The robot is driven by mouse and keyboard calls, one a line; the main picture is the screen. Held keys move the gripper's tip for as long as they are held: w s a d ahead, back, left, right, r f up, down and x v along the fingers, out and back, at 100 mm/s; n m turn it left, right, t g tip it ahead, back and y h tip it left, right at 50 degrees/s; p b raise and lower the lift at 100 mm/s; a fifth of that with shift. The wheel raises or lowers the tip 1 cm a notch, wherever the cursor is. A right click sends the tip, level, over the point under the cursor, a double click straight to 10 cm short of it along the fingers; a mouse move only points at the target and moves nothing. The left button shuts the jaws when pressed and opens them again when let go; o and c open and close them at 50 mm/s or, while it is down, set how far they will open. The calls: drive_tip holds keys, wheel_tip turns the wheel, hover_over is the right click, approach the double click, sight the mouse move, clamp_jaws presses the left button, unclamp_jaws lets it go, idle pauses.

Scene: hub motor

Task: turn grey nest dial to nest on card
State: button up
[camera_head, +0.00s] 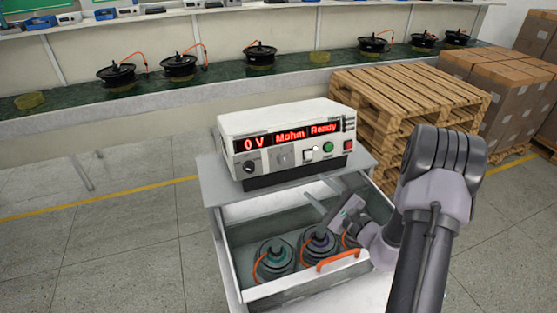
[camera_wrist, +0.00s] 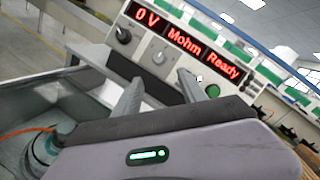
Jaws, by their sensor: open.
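The white tester (camera_head: 285,125) stands on the cart top, its red display reading 0 V, Mohm, Ready. A grey dial (camera_head: 281,157) sits on its front panel right of a black knob (camera_head: 250,167). In the wrist view the grey dial (camera_wrist: 160,57) is beyond and above my fingertips, with the black knob (camera_wrist: 124,36) to its left. The marks around the dial are too small to read, and I cannot make out a card. My gripper (camera_head: 318,207) is open and empty in front of the tester, above the open drawer; its fingers (camera_wrist: 157,95) are apart from the dial.
The open drawer (camera_head: 300,292) holds three hub motors (camera_head: 274,258) with orange leads, the right one partly hidden by my arm. Wooden pallets (camera_head: 410,95) stand behind.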

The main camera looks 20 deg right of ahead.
sight(285, 162)
drive_tip(key=x, duration=1.4)
drive_tip(key=shift+w+a, duration=0.3)
clamp_jaws()
